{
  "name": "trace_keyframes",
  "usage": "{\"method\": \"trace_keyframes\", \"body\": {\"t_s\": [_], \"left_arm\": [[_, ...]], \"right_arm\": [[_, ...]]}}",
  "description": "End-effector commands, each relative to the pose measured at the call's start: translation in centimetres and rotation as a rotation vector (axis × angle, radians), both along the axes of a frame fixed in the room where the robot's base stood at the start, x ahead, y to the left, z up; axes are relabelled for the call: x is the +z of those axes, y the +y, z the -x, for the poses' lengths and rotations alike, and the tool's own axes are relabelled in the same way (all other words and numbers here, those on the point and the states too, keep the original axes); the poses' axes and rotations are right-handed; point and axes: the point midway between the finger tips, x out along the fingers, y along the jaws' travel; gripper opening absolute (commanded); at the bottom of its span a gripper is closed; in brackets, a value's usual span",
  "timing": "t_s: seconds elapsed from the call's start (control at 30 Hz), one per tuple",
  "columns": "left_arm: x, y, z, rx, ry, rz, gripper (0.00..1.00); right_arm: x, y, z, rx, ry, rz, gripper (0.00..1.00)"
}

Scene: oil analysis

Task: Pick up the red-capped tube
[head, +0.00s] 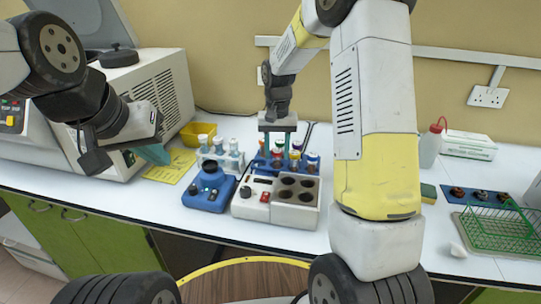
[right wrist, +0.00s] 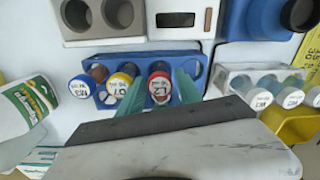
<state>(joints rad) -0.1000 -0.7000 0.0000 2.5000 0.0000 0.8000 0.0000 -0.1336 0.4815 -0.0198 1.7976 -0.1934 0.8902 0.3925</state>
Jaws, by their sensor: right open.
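The red-capped tube (right wrist: 160,84) stands in a blue rack (right wrist: 142,56), its white-topped cap facing the right wrist camera. A yellow-capped tube (right wrist: 120,84) and a blue-capped tube (right wrist: 80,87) stand beside it in the same rack. My right gripper (right wrist: 160,92) is open, with one green finger on each side of the red cap; I cannot tell whether they touch it. In the head view, my right gripper (head: 277,140) points down over the rack. My left gripper (head: 150,153) is at the left by the grey machine, away from the rack; its jaw opening is unclear.
A white rack of pale-capped tubes (head: 221,160) stands left of the blue rack. A blue device (head: 207,190) and a white block with dark wells (head: 294,204) stand in front. A yellow bin (head: 198,133), a wash bottle (head: 430,148) and a green wire basket (head: 498,232) are further out.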

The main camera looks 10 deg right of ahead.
Motion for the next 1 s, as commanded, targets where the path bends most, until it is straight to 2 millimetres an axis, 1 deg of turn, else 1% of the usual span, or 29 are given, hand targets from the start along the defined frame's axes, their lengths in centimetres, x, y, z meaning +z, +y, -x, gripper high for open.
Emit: {"method": "trace_keyframes", "body": {"t_s": [0.03, 0.17, 0.2, 0.23, 0.57, 0.67, 0.77, 1.0], "left_arm": [[0.0, 0.0, 0.0, 0.0, 0.0, 0.0, 0.0], [0.0, 0.0, 0.0, 0.0, 0.0, 0.0, 0.0], [0.0, 0.0, 0.0, 0.0, 0.0, 0.0, 0.0], [0.0, 0.0, 0.0, 0.0, 0.0, 0.0, 0.0], [0.0, 0.0, 0.0, 0.0, 0.0, 0.0, 0.0], [0.0, 0.0, 0.0, 0.0, 0.0, 0.0, 0.0], [0.0, 0.0, 0.0, 0.0, 0.0, 0.0, 0.0], [0.0, 0.0, 0.0, 0.0, 0.0, 0.0, 0.0]], "right_arm": [[0.0, 0.0, 0.0, 0.0, 0.0, 0.0, 0.37], [0.0, 0.0, 0.0, 0.0, 0.0, 0.0, 0.12], [0.0, 0.0, 0.0, 0.0, 0.0, 0.0, 0.04], [0.0, 0.0, 0.0, 0.0, 0.0, 0.0, 0.0], [0.1, 0.0, 0.0, 0.0, 0.0, 0.0, 0.0], [0.6, 0.0, -0.1, 0.0, -0.002, -0.001, 0.0], [2.0, 0.0, -0.1, 0.0, -0.004, 0.0, 0.0], [6.9, 0.0, -0.1, -0.001, -0.003, -0.002, 0.0]]}}
